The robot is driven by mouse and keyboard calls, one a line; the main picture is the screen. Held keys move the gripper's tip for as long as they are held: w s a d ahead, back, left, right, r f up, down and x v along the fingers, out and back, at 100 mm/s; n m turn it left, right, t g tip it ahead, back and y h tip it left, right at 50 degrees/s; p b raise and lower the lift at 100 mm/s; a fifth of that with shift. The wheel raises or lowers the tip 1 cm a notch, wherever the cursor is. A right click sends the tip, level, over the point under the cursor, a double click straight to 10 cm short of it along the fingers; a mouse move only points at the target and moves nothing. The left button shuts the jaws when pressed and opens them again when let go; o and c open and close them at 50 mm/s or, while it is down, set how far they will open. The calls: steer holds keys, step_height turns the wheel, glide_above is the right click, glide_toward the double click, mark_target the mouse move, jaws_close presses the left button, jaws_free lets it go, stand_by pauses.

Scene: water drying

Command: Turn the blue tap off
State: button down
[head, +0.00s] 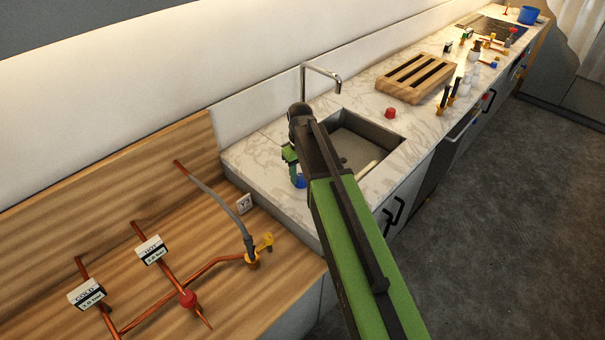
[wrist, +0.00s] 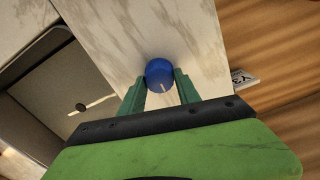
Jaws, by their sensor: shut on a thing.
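The blue tap (wrist: 160,73) shows as a round blue knob with a small pale mark in the wrist view. It stands on the pale marble counter, beside the sink. My gripper (wrist: 160,88) has its two green fingers on either side of the knob and is shut on it. In the head view the blue tap (head: 300,181) shows only in part, low at the left of my arm. My gripper (head: 292,160) is partly hidden there behind my own arm. The knob's base and stem are hidden.
The sink (head: 375,140) with a chrome spout (head: 322,70) lies right of the tap. Copper pipes with a red knob (head: 187,299) and a yellow valve (head: 264,243) run over the wooden counter at left. A slatted wooden board (head: 418,78) lies beyond the sink.

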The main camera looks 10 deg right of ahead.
mark_target(301, 176)
steer(key=shift+s, duration=0.15)
steer(key=c, duration=0.9)
jaws_free()
steer(key=shift+d, duration=0.1)
steer(key=shift+o, duration=0.2)
step_height(301, 176, up, 18)
steer(key=p, duration=1.7)
steer(key=shift+f, duration=0.25)
